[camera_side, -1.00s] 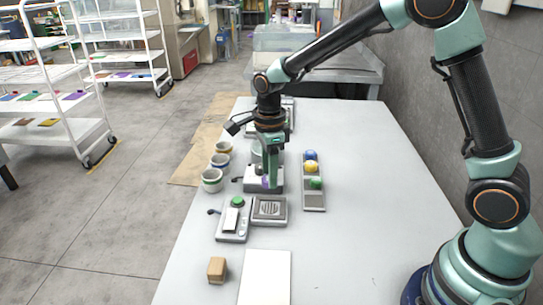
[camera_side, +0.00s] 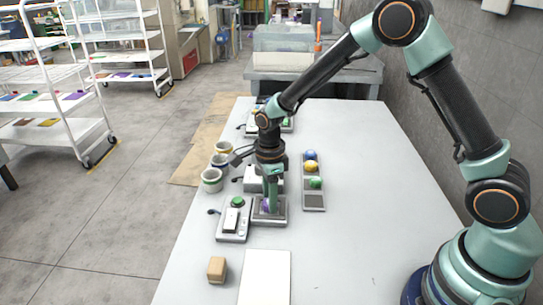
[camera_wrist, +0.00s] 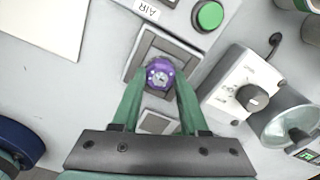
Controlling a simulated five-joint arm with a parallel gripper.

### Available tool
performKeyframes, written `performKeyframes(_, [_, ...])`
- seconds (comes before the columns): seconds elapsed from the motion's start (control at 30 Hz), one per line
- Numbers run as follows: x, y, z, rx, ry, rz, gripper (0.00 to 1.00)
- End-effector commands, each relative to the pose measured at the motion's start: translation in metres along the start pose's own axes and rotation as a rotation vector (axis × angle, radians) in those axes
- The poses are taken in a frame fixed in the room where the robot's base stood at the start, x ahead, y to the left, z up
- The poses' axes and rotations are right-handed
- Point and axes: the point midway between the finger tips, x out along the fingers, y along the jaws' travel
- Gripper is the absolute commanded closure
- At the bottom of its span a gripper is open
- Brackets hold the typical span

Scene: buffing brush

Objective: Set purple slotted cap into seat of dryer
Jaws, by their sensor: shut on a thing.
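My gripper (camera_side: 269,208) points down over a grey square station beside the unit with the green button. It is shut on the purple slotted cap (camera_wrist: 160,73). In the wrist view the cap sits between the fingertips (camera_wrist: 158,82), its slotted face toward the camera. The square station (camera_wrist: 148,45), which I take to be the dryer's seat, lies directly under the cap; it also shows in the side view (camera_side: 258,221). The cap hides the station's middle, so I cannot tell whether the cap touches it.
The unit with a green button (camera_side: 237,202) and a white label reading AIR (camera_wrist: 145,8) stands close beside the station. A box with a black knob (camera_wrist: 252,97) is behind. A tray with colored balls (camera_side: 314,184) is at right, cups (camera_side: 212,181) at left, a wooden block (camera_side: 217,268) in front.

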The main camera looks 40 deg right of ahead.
Motion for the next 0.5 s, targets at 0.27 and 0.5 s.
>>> performKeyframes(0.27, [0.0010,-0.0001,0.0001,0.000,0.000,0.000,0.27])
performKeyframes(0.5, [-0.0029,-0.0003,0.0002,0.000,-0.001,-0.001,0.27])
